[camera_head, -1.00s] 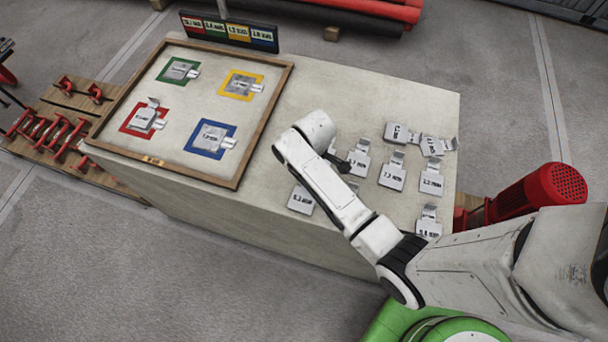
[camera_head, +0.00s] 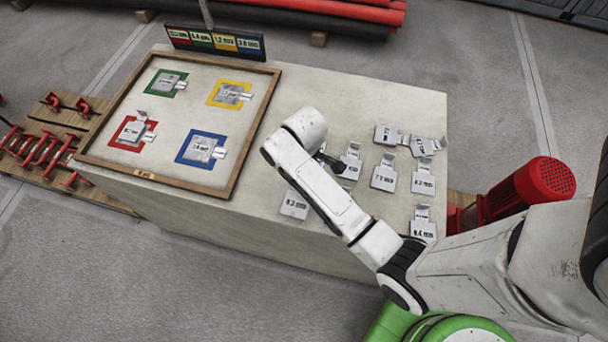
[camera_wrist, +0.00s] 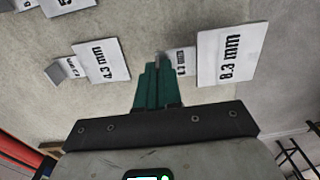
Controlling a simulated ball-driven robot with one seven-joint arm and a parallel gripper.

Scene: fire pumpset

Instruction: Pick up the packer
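Several flat grey packers with printed thickness labels and bent tabs lie on the table right of the frame. My gripper (camera_head: 325,160) is low over the table among them. In the wrist view its teal fingers (camera_wrist: 156,85) are close together at the tab end of the packer marked 8.3 mm (camera_wrist: 230,53). A thin grey edge shows between the fingertips, but I cannot tell whether they grip it. That packer also shows in the head view (camera_head: 294,204), its tab end hidden by my arm. A packer marked 4.3 mm (camera_wrist: 102,61) lies left of the fingers.
A wood-edged board (camera_head: 258,125) holds packers on green, yellow, red and blue squares. A label sign (camera_head: 214,41) stands behind it. A red motor (camera_head: 529,188) is at the table's right. Red clamps (camera_head: 38,150) lie on a wooden pallet at left.

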